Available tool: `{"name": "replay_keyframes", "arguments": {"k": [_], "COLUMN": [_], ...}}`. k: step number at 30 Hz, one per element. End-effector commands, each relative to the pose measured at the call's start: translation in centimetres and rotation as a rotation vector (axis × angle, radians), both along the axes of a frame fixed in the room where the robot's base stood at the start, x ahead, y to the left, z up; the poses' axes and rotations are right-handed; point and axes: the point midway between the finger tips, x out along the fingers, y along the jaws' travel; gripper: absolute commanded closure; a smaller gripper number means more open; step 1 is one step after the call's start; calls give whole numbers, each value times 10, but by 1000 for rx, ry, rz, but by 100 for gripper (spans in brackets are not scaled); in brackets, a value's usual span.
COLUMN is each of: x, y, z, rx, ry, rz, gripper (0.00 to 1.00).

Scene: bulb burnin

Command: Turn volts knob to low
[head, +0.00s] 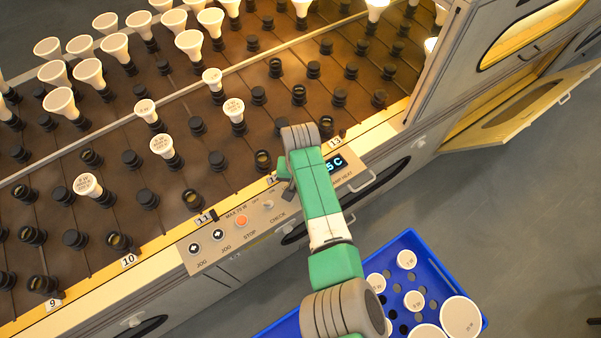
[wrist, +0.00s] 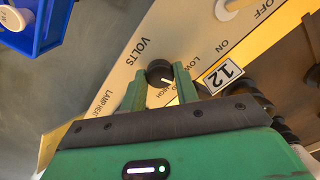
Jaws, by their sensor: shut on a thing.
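The volts knob (wrist: 158,72) is a small black dial with a white pointer line, on the cream control panel (wrist: 128,68) beside the printed word VOLTS. My gripper (wrist: 160,84) is shut on it, one green finger on each side. The pointer slants down and right in the wrist view, toward the printed LOW and HIGH labels; HIGH is partly covered by a finger. I cannot tell exactly which mark it meets.
A STOP button (head: 241,221) and two JOG buttons lie left of my gripper. A lit display (head: 334,165) is to the right. Rows of sockets with several white bulbs fill the rack behind. A blue crate (head: 470,285) of bulbs stands below, and an open door (head: 520,105) juts out right.

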Motion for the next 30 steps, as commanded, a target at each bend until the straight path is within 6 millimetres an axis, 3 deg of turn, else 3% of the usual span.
{"name": "replay_keyframes", "arguments": {"k": [15,30], "x": [1,1], "y": [0,0], "z": [1,1], "rx": [1,1], "ry": [-2,-2], "rz": [360,462], "gripper": [93,93]}}
